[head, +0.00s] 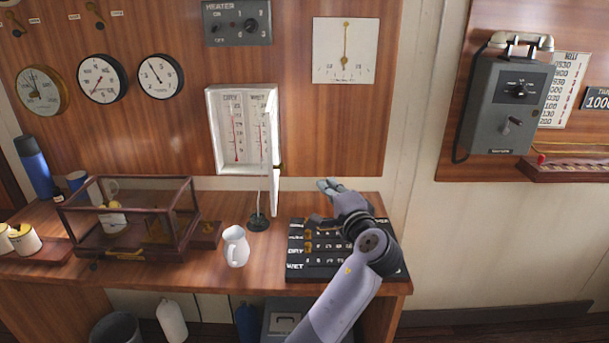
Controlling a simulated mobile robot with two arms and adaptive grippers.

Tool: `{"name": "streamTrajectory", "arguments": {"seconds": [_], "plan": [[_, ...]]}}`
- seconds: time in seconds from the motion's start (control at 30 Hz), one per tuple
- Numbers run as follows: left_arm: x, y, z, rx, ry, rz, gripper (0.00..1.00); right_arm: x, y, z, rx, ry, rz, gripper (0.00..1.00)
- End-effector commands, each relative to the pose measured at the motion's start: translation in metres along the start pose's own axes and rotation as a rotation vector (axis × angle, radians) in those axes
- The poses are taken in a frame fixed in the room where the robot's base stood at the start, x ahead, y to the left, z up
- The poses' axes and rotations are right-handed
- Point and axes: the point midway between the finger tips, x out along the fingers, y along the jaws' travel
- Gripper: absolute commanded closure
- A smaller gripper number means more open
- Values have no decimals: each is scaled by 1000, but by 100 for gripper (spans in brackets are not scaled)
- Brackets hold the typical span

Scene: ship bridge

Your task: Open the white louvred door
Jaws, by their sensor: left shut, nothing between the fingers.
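A white wall box (213,130) hangs on the wood panel, with two red-columned thermometers marked DRY and WET inside. Its white door (274,150) stands swung out at the box's right side and is seen almost edge-on, so its louvres do not show. The inside of the box is in plain view. My left gripper (328,186) is shut and empty, above the desk to the right of the door and apart from it in the picture. My right gripper is not in view.
Below the gripper is a black board with white lettering (297,262) on the wooden desk (190,273). A white jug (236,247), a glass-sided case (140,253) and a blue flask (34,167) stand to the left. A grey telephone (512,105) hangs at right.

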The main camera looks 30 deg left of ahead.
Motion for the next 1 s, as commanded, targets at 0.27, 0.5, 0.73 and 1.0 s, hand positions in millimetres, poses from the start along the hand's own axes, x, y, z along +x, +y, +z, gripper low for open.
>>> {"name": "streamTrajectory", "arguments": {"seconds": [0.27,0.5,0.73,1.0], "plan": [[42,-7,0,9,-6,-9,100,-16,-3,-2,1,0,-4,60],[94,-7,0,7,-5,-6,100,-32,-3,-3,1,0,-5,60],[106,-6,28,4,-3,-5,100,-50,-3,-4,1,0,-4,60],[108,-2,39,2,-1,-4,100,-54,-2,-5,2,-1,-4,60]]}}
